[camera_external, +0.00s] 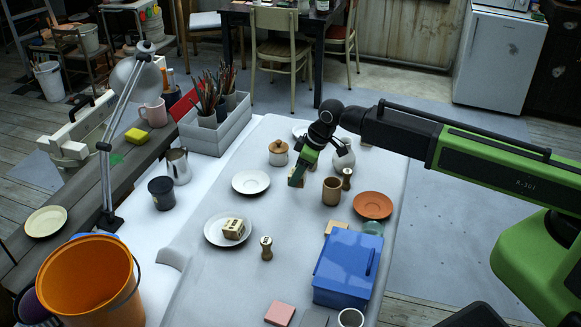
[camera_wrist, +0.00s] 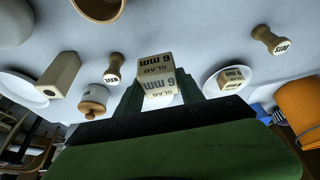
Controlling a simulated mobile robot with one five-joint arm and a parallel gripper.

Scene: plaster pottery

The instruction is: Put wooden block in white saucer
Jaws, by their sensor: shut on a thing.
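My gripper (camera_external: 303,168) is shut on a wooden block (camera_wrist: 158,74) marked "SLAB 6 mm" and holds it above the table. An empty white saucer (camera_external: 250,182) lies to the left of my gripper in the outside view. In the wrist view, a white patch behind the held block may be this saucer, mostly hidden. A larger white plate (camera_external: 212,233) lies nearer the camera with another wooden block (camera_external: 234,229) on it; both also show in the wrist view (camera_wrist: 234,78).
A lidded jar (camera_external: 278,154), a brown cup (camera_external: 331,191), wooden stamps (camera_external: 266,248) and a terracotta saucer (camera_external: 373,205) stand around. A blue box (camera_external: 347,267) is at front right, an orange bucket (camera_external: 87,275) at front left.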

